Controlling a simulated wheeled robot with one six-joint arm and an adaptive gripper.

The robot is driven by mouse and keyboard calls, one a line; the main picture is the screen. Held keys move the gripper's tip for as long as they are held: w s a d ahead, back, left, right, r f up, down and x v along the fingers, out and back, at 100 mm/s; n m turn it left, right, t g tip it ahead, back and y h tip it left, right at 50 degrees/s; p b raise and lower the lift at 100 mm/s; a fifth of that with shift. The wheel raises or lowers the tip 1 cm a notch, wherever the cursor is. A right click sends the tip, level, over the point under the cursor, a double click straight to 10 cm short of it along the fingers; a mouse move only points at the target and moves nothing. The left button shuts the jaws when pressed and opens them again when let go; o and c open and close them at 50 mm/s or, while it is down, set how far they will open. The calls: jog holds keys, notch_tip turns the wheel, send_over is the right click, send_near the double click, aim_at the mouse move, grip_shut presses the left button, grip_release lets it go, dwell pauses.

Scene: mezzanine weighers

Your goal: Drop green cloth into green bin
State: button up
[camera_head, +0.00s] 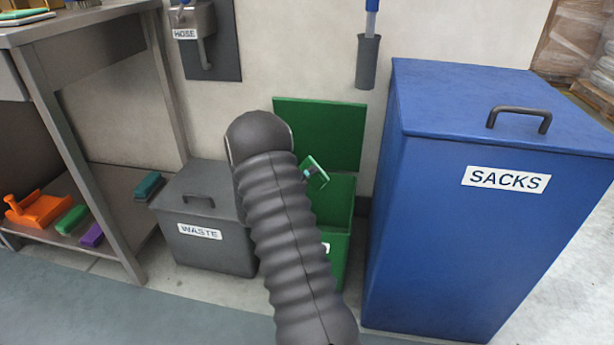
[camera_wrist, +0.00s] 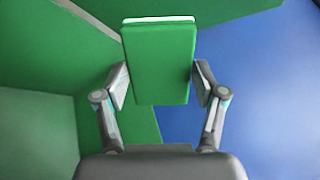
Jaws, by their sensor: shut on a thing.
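The green cloth (camera_wrist: 160,65) is a flat, folded green block with a pale edge. My gripper (camera_wrist: 160,85) is shut on it, with one finger on each side, in the wrist view. In the head view the cloth (camera_head: 317,170) shows just right of my dark arm, above the opening of the green bin. The green bin (camera_head: 340,205) stands on the floor with its green lid (camera_head: 325,130) raised against the wall. My arm hides the bin's left part and most of its label. The gripper is mostly hidden in the head view.
A closed grey WASTE bin (camera_head: 205,250) stands left of the green bin. A tall blue SACKS bin (camera_head: 460,230) stands close on the right. A metal bench (camera_head: 90,110) at the left has an orange item (camera_head: 38,210) and several coloured blocks on its lower shelf.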

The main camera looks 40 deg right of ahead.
jog(key=shift+f, duration=0.5)
jog(key=o, duration=1.1)
jog(key=shift+a, duration=0.15)
jog(key=s+a, duration=0.1)
jog(key=a, duration=1)
jog(key=shift+s+a, duration=0.35)
jog(key=shift+s, duration=0.05)
